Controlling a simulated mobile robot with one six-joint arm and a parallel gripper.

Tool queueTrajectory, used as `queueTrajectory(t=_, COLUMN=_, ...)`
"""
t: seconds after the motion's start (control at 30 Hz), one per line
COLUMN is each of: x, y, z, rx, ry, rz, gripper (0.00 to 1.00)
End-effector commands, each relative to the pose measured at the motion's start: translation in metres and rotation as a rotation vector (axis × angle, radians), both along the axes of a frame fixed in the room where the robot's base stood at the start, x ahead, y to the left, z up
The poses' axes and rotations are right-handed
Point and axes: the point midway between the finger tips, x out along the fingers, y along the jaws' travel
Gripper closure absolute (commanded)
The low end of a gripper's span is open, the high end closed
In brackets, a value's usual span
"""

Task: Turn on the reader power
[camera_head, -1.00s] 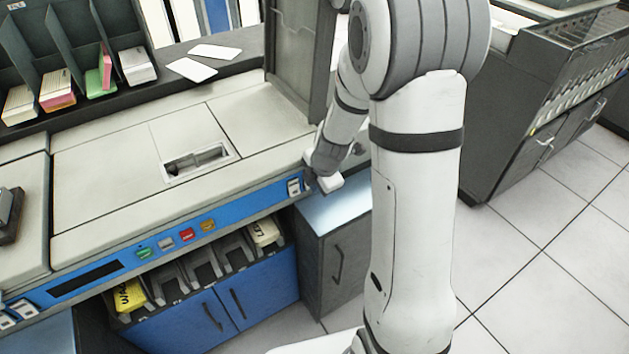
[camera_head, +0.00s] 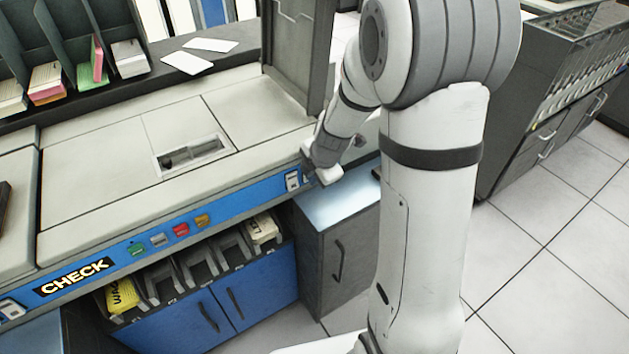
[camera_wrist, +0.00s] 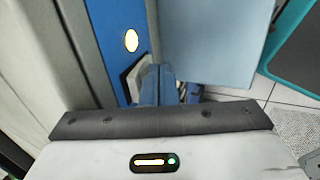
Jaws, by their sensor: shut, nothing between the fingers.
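The card reader (camera_head: 90,185) is a pale machine with a blue front panel. Its dark display (camera_head: 75,276) reads CHECK in lit letters. A small white-framed switch (camera_head: 292,181) sits at the panel's right end; its frame also shows in the wrist view (camera_wrist: 131,82). My gripper (camera_head: 310,174) is shut and empty, right beside the switch at the panel. In the wrist view the fingertips (camera_wrist: 157,72) are at the switch and partly cover it; I cannot tell whether they touch it. A pale lit oval (camera_wrist: 131,41) shows on the blue panel near it.
Green, grey, red and orange buttons (camera_head: 180,230) line the panel. Card pockets (camera_head: 190,268) and a blue cabinet (camera_head: 215,310) are below. A grey cabinet (camera_head: 335,265) stands under my gripper. An upright dark panel (camera_head: 300,50) rises behind. Floor (camera_head: 560,230) is open at right.

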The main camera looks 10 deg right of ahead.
Motion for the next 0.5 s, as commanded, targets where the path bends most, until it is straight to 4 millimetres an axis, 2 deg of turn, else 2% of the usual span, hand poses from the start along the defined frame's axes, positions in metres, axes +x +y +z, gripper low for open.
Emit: queueTrajectory(t=0.5, x=0.000, y=0.002, z=0.017, rx=0.000, ry=0.000, rz=0.004, gripper=1.00)
